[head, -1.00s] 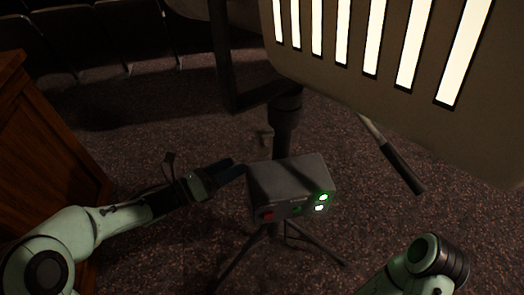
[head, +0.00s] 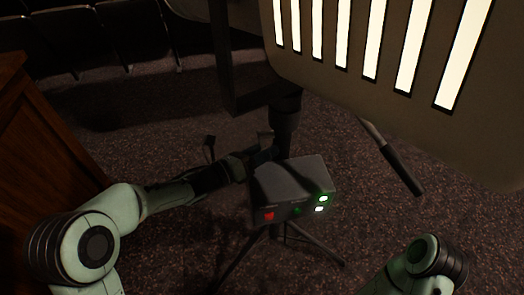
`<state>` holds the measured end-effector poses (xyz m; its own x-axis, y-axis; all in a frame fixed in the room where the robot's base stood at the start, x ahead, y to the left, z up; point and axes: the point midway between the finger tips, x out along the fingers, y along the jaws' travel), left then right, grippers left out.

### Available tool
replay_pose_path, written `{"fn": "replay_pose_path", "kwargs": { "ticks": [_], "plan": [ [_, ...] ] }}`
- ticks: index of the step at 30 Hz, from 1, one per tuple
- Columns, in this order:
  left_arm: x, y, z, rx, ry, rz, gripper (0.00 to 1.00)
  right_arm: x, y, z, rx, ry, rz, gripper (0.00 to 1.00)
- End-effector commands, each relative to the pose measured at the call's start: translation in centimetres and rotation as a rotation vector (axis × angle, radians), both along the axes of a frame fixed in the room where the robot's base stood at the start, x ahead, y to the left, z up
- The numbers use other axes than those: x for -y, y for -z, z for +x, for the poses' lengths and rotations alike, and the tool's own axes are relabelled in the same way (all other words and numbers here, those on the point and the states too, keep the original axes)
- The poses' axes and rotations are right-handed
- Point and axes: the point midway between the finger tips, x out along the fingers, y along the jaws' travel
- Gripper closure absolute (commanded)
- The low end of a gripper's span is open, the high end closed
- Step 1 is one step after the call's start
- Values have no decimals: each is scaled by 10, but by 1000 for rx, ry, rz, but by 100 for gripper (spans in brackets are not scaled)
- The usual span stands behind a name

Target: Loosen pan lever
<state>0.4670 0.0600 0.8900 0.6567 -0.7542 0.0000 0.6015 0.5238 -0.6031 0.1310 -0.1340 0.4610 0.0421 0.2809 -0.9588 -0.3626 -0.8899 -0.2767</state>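A large lamp head (head: 360,75) with bright vertical strips fills the upper right, on a dark stand column (head: 285,120). A small dark lever (head: 265,135), which looks like the pan lever, sticks out left of the column. My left gripper (head: 262,153) is at this lever, just left of the column and behind the grey box. Its fingers are dark and partly hidden, so I cannot tell whether they touch or grip the lever. My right gripper is out of view; only part of my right arm shows at the bottom right.
A grey control box (head: 292,180) with a red switch and green lights sits on the stand, close to my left gripper. Tripod legs (head: 240,258) spread below it. A black-gripped handle (head: 403,170) hangs under the lamp. A wooden desk (head: 35,165) stands at left. Open carpet lies between.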

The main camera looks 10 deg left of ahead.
Motion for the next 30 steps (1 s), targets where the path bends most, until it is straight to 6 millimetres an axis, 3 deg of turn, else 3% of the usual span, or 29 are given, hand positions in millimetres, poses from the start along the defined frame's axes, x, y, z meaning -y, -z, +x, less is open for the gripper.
{"fn": "replay_pose_path", "kwargs": {
  "ticks": [1, 5, 6, 30],
  "plan": [
    [0, 0, 0, 0, 0, 0, 53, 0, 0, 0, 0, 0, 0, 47],
    [-1, 0, 0, 1, -1, 0, 95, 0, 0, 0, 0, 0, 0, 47],
    [-1, -1, 0, 3, -1, 0, 100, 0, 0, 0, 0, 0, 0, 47],
    [-4, -9, 3, -46, -11, -19, 100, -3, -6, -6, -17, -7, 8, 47]
  ]
}}
